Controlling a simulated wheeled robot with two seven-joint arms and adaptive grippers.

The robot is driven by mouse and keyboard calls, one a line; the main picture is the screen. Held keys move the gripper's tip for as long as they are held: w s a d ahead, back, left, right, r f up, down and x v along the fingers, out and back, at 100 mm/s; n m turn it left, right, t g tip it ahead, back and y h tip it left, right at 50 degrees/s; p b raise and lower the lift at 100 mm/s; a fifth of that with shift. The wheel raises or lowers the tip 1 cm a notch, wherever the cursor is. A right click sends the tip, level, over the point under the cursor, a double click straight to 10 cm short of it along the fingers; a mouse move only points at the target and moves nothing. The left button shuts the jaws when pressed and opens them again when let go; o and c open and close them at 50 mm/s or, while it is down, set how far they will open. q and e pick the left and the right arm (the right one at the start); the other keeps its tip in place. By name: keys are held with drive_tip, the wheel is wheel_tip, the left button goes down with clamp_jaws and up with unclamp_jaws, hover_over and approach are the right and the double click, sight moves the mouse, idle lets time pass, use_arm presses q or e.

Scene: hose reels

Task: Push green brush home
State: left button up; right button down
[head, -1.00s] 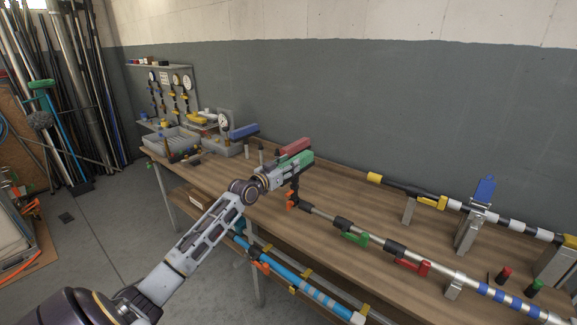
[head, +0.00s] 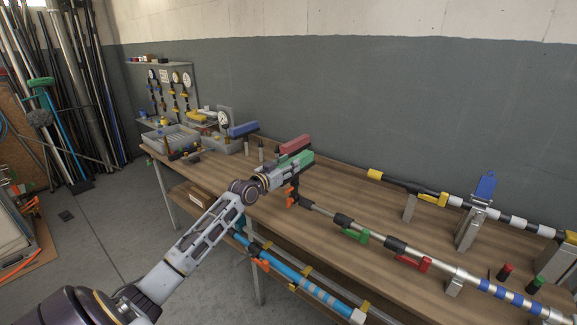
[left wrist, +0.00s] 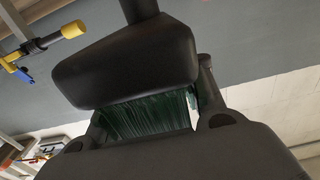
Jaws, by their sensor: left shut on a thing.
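The green brush (head: 303,157) is at the far middle of the workbench, in front of a red brush head (head: 294,144). My left gripper (head: 284,173) is shut on the green brush from its near left side. In the left wrist view, dark green bristles (left wrist: 150,112) show between the dark finger pads (left wrist: 160,85). The fingers hide part of the brush. I cannot tell how it sits on whatever is under it. My right gripper is not in view.
A silver pole (head: 380,240) with black joints, a green clamp (head: 355,235) and a red clamp (head: 413,263) runs along the bench (head: 325,188). A blue brush head (head: 243,129) and grey trays (head: 220,146) stand left. A striped pole (head: 405,190) lies behind, near the wall.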

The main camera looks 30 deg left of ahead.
use_arm(q)
drive_tip(key=shift+f, duration=0.25)
drive_tip(key=o, duration=1.3)
drive_tip(key=shift+f, duration=0.1)
drive_tip(key=shift+s, duration=0.25)
drive_tip(key=s, duration=1.1)
drive_tip(key=shift+s+a, duration=0.2)
drive_tip(key=shift+a, duration=0.25)
idle(1.0)
